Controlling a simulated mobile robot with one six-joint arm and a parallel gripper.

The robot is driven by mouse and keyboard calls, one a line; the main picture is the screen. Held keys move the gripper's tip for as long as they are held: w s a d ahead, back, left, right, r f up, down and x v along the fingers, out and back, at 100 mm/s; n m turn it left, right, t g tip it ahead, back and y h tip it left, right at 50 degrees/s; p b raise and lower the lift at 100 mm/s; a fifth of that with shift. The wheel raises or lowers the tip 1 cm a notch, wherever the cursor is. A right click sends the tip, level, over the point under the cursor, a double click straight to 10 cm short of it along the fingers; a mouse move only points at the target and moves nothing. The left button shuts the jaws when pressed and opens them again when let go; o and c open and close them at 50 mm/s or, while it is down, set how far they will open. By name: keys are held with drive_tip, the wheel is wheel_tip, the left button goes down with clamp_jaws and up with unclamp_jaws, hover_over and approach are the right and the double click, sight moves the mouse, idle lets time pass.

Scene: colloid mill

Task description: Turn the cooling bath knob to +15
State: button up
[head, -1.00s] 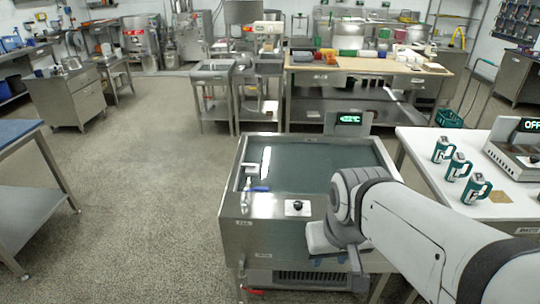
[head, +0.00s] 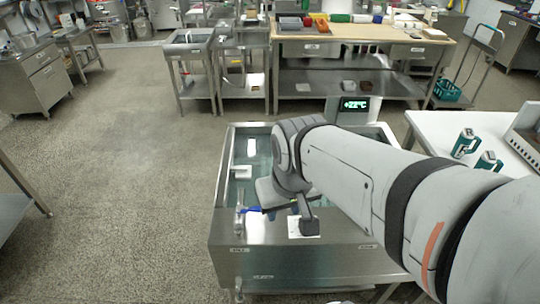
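The cooling bath (head: 225,262) is a steel tank with clear liquid, in the middle of the head view. Its green-lit display (head: 355,105) stands at the back right; its reading is too small to make out surely. A white knob plate (head: 293,233) lies on the front top edge. The black knob is hidden behind my gripper. My gripper (head: 309,228) points down over this plate, with its dark end at or just above it. I cannot tell whether it touches the knob or whether its fingers are open.
A small tap-like fitting (head: 240,218) and a blue item (head: 252,210) are left of the plate. Open floor (head: 120,210) lies to the left.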

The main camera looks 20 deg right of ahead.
drive_tip(key=shift+o, duration=0.2)
drive_tip(key=shift+o, duration=0.8)
drive_tip(key=shift+d+f, duration=0.15)
drive_tip(key=shift+o, duration=1.2)
drive_tip(key=w+d+f+n+g+b, duration=0.1)
drive_tip(key=w+d+f+n+b, duration=0.1)
drive_tip(key=w+d+f+b, duration=0.2)
wheel_tip(320, 180, down, 4)
drive_tip(key=shift+w+r+b, duration=0.25)
drive_tip(key=shift+w+b, duration=0.35)
drive_tip(key=shift+w, duration=0.5)
drive_tip(key=w+d+f+n+b, duration=0.1)
drive_tip(key=d+f, duration=0.1)
drive_tip(key=f, duration=0.1)
drive_tip(key=w+d+f+n+g+b, duration=0.1)
drive_tip(key=w+d+f, duration=0.1)
drive_tip(key=d+f, duration=0.1)
drive_tip(key=w+d+f+n+b, duration=0.1)
drive_tip(key=w+d+f+b, duration=0.1)
drive_tip(key=f, duration=0.2)
drive_tip(key=shift+w+d+g, duration=0.2)
drive_tip(key=shift+w+g, duration=0.05)
drive_tip(key=shift+g, duration=0.15)
drive_tip(key=shift+n, duration=0.3)
drive_tip(key=f, duration=0.4)
drive_tip(key=f+b, duration=0.1)
drive_tip(key=f, duration=0.3)
drive_tip(key=shift+w+d, duration=0.1)
drive_tip(key=shift+d, duration=0.1)
drive_tip(key=shift+c, duration=0.5)
